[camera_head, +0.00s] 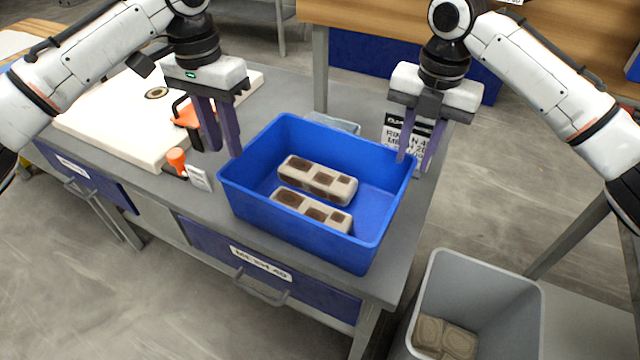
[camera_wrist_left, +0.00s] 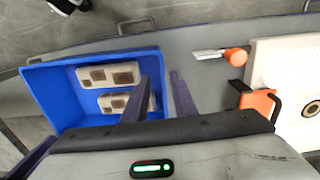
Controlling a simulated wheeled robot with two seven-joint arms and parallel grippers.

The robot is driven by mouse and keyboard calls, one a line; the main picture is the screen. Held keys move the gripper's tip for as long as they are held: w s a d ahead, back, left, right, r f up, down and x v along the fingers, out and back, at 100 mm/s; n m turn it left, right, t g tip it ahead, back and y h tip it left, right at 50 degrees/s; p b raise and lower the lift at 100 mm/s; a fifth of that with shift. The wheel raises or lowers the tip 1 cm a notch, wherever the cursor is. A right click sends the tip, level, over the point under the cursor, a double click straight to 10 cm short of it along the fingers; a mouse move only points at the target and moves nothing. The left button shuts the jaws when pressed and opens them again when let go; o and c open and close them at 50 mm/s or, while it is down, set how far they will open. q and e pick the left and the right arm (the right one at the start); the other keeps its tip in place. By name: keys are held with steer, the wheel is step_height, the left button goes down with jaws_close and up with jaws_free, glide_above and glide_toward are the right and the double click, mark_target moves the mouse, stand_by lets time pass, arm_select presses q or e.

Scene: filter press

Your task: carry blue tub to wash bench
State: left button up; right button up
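The blue tub (camera_head: 265,215) sits upright on a grey workbench (camera_head: 205,222) near its right end. Two pale blocks with brown patches (camera_head: 318,178) lie inside it; the tub (camera_wrist_left: 45,88) and blocks also show in the left wrist view. My left gripper (camera_head: 224,152) is open, fingers pointing down beside the tub's left rim. In the left wrist view its fingers (camera_wrist_left: 162,80) are apart near that rim. My right gripper (camera_head: 413,166) is open with its fingers apart at the tub's right rim. I cannot tell whether either gripper touches the tub.
Left of the tub are a white slab (camera_head: 105,125), an orange-and-black tool (camera_head: 186,113) and an orange-handled scraper (camera_head: 177,160). A grey bin (camera_head: 480,275) with brown lumps stands at lower right. A wood-topped bench (camera_head: 380,15) is behind.

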mark_target(237, 180)
arm_select(q)
steer(key=shift+s+f, duration=0.1)
